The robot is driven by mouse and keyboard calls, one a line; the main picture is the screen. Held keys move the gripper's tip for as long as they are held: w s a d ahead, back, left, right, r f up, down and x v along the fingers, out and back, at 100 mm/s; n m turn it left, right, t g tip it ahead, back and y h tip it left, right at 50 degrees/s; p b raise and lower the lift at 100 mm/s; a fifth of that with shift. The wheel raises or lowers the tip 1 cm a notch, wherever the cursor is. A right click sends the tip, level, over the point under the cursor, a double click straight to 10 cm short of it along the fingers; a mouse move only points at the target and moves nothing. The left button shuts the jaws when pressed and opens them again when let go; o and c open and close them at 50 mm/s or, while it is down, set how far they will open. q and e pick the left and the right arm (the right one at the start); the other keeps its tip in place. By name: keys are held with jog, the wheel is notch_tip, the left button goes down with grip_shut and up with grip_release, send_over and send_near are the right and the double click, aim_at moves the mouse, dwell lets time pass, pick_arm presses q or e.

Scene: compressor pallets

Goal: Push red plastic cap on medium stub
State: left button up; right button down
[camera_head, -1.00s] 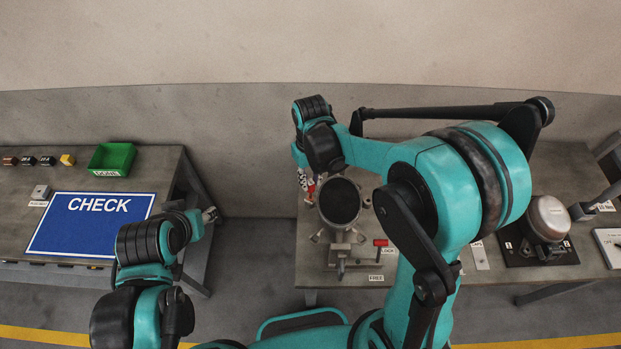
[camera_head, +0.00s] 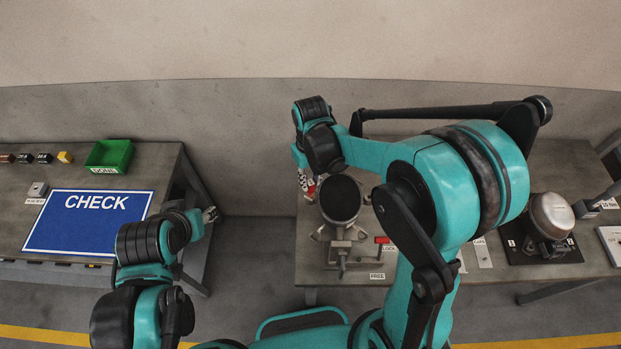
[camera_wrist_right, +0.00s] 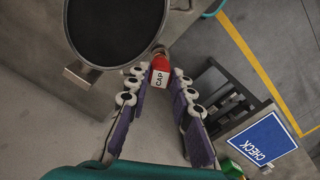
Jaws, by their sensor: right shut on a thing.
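The red cap (camera_wrist_right: 160,66), with a white CAP label, sits between the fingertips of my right gripper (camera_wrist_right: 158,78), which is shut on it. In the head view the right gripper (camera_head: 308,184) is at the left side of the black-topped compressor (camera_head: 340,199), with a bit of red at its tips. In the wrist view the cap's far end is close beside the compressor's wall (camera_wrist_right: 76,72). The medium stub is mostly hidden behind the cap, so I cannot tell whether they touch. My left gripper (camera_head: 210,214) is near the left table's edge, its jaws too small to judge.
The compressor stands in a metal fixture on the right table (camera_head: 310,265), beside a red handle (camera_head: 382,240). Another compressor (camera_head: 551,215) stands farther right. The left table holds a blue CHECK mat (camera_head: 88,222) and a green bin (camera_head: 109,156). A floor gap separates the tables.

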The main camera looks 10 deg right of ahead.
aim_at(311, 182)
jog(key=shift+f, duration=0.25)
jog(key=c, duration=1.3)
grip_release()
jog(key=shift+o, duration=0.2)
jog(key=shift+r, duration=0.15)
notch_tip(311, 182, up, 12)
jog(key=shift+w, duration=0.15)
